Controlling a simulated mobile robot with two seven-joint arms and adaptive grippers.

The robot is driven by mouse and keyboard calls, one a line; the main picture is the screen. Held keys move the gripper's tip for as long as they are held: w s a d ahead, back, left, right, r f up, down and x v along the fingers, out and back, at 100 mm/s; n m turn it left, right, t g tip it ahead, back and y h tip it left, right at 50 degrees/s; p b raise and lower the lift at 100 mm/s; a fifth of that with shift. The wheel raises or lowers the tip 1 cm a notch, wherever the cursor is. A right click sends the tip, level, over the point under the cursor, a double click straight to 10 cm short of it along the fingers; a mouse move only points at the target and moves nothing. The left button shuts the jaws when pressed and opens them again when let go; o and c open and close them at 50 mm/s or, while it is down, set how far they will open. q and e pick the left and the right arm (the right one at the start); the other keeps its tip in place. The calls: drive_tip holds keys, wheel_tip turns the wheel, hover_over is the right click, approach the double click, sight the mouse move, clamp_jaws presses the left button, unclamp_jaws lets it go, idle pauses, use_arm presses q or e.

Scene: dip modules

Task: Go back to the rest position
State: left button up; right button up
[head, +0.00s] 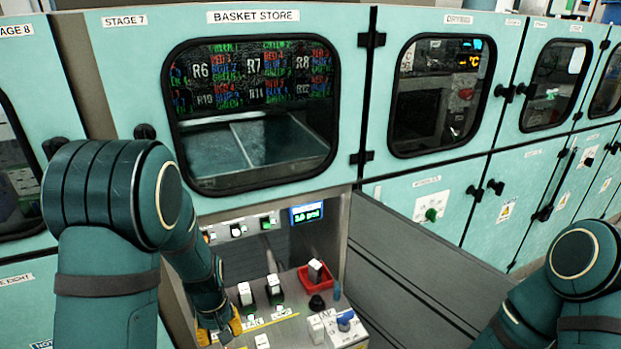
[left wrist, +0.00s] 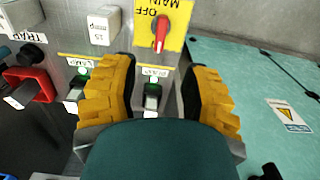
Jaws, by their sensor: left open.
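My left gripper (head: 222,330) is low over the control panel (head: 292,283) in the head view, partly hidden by my own arm. In the left wrist view the yellow fingers of my left gripper (left wrist: 157,95) are apart, with nothing held. A small dark switch with a green part (left wrist: 152,95) shows between the fingers; I cannot tell whether they touch it. My right arm shows at the lower right of the head view, but its gripper is out of the frame.
A red rotary knob (left wrist: 160,35) on a yellow OFF plate is close by. The panel bears several switches and a red guard (head: 318,284). A small display (head: 307,213) is above it. Teal cabinets with windows, including the basket store (head: 253,105), stand behind.

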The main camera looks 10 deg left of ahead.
use_arm(q)
drive_tip(key=s+d+f+m+h, duration=0.1)
drive_tip(key=s+d+f, duration=0.2)
drive_tip(key=d, duration=0.2)
drive_tip(key=s+d+f+m+t+h, duration=0.1)
drive_tip(key=s+d+f+m, duration=0.1)
drive_tip(key=d, duration=0.4)
drive_tip(key=s+d+f+m+h, duration=0.1)
drive_tip(key=s+d+f+h, duration=0.1)
drive_tip(key=s+d+f, duration=0.3)
drive_tip(key=shift+d+f+m+t, duration=0.35)
drive_tip(key=shift+d+f, duration=0.2)
drive_tip(key=shift+d, duration=0.2)
